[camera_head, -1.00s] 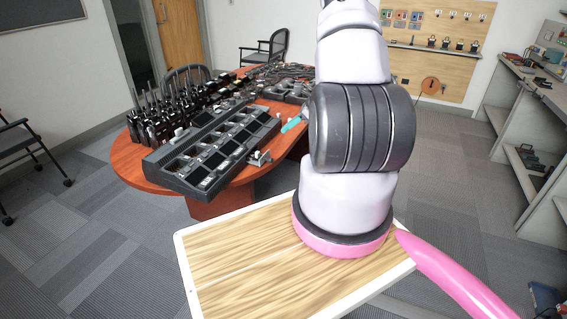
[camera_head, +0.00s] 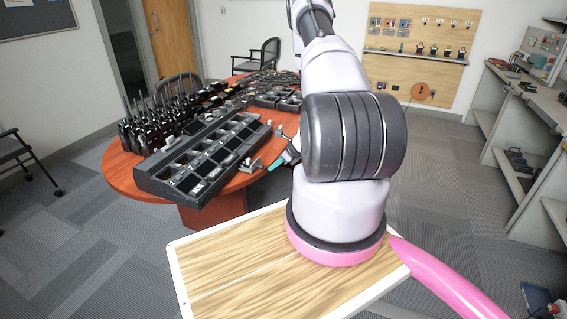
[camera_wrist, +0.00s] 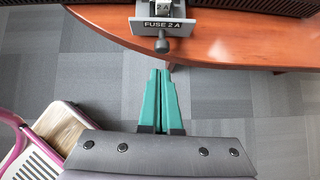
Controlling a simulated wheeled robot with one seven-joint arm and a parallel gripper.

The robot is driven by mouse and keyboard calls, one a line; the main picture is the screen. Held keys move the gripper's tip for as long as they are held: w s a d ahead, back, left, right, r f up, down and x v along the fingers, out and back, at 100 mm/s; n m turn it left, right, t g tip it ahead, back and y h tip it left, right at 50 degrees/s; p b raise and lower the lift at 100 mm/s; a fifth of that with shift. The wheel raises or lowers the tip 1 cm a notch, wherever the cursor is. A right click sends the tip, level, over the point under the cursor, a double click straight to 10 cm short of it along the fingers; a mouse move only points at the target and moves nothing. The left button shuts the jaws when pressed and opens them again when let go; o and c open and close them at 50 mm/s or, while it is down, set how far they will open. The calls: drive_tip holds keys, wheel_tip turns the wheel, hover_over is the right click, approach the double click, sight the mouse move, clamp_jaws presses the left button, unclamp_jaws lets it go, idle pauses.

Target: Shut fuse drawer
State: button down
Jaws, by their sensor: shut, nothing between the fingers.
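The fuse drawer (camera_wrist: 164,28) is a small grey drawer with a "FUSE 2 A" label and a dark round knob (camera_wrist: 162,45). It sticks out from the front of the long black charger rack (camera_wrist: 85,2), with a piece marked "2 A" visible behind its front. In the head view the drawer (camera_head: 250,165) sits at the rack's near right end. My gripper (camera_wrist: 160,73) has teal fingers, shut and empty, in front of the knob with a small gap in the picture. In the head view my gripper (camera_head: 276,164) is just right of the drawer, partly hidden by my arm.
The red-brown table (camera_head: 125,180) has a rounded edge under the drawer. Several black radios (camera_head: 160,127) stand behind the rack, and more gear lies farther back. A chair (camera_head: 262,62) is behind the table. Open carpet lies in front.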

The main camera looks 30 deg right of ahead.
sight(250, 164)
drive_tip(key=shift+w+a+f, duration=0.15)
drive_tip(key=shift+w+a, duration=0.5)
drive_tip(key=shift+w, duration=0.3)
drive_tip(key=w+a, duration=0.4)
drive_tip(key=w, duration=0.1)
drive_tip(key=shift+w+a, duration=0.1)
drive_tip(key=shift+w, duration=0.1)
drive_tip(key=shift+a, duration=0.1)
